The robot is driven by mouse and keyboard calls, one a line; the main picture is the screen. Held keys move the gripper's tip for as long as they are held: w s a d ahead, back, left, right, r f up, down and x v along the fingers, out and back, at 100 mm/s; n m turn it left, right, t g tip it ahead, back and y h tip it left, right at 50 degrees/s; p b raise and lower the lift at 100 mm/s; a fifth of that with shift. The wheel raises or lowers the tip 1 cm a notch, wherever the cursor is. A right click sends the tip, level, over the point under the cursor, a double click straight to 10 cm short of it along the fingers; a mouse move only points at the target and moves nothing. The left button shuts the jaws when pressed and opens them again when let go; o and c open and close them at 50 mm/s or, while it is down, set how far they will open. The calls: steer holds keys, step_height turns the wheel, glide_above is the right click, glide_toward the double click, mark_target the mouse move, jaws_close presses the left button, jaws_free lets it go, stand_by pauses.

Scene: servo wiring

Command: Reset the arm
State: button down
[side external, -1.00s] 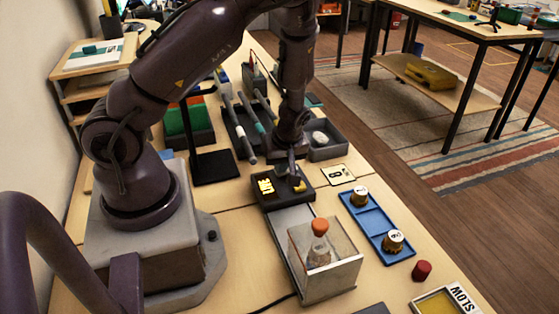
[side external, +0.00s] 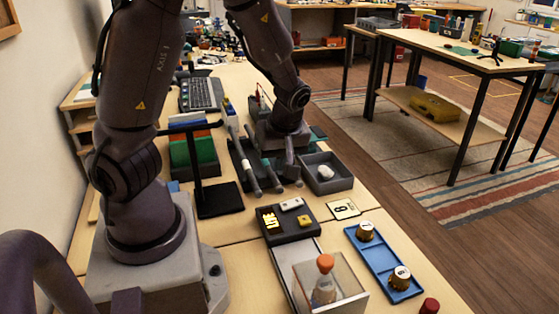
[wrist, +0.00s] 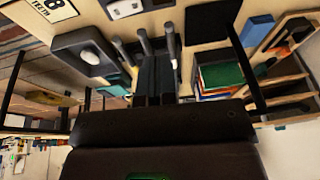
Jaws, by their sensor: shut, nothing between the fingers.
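My gripper (side external: 290,168) hangs from the arm above the grey tool tray, behind the dark control box (side external: 283,235), and is clear of the box. Its fingers are together with nothing between them. In the wrist view the dark fingers (wrist: 154,85) point at the tray area. The box carries a lit yellow label, a white piece (side external: 291,204) and a small yellow piece (side external: 305,220). In the wrist view only part of the box's top, with the white piece, shows at the upper edge.
A grey bin (side external: 326,180) with a white lump stands right of my gripper. A black stand (side external: 219,198) stands left. Rods (side external: 243,160) lie in the tray.

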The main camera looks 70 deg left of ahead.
steer(key=s+d+r+m+h, duration=0.1)
steer(key=d+r+m+h, duration=0.1)
steer(key=d+m, duration=0.35)
steer(key=s+d+r+m+h, duration=0.2)
steer(key=d+m, duration=0.2)
steer(key=m, duration=0.3)
steer(key=s+d+r+m+t, duration=0.1)
steer(key=r+m+t, duration=0.1)
steer(key=r, duration=0.5)
steer(key=s+r+m+t, duration=0.2)
steer(key=r+m+t, duration=0.1)
steer(key=r, duration=0.3)
steer(key=shift+s+d+r+m+t+y, duration=0.3)
steer(key=shift+d+r+m+t, duration=0.1)
steer(key=shift+t, duration=0.3)
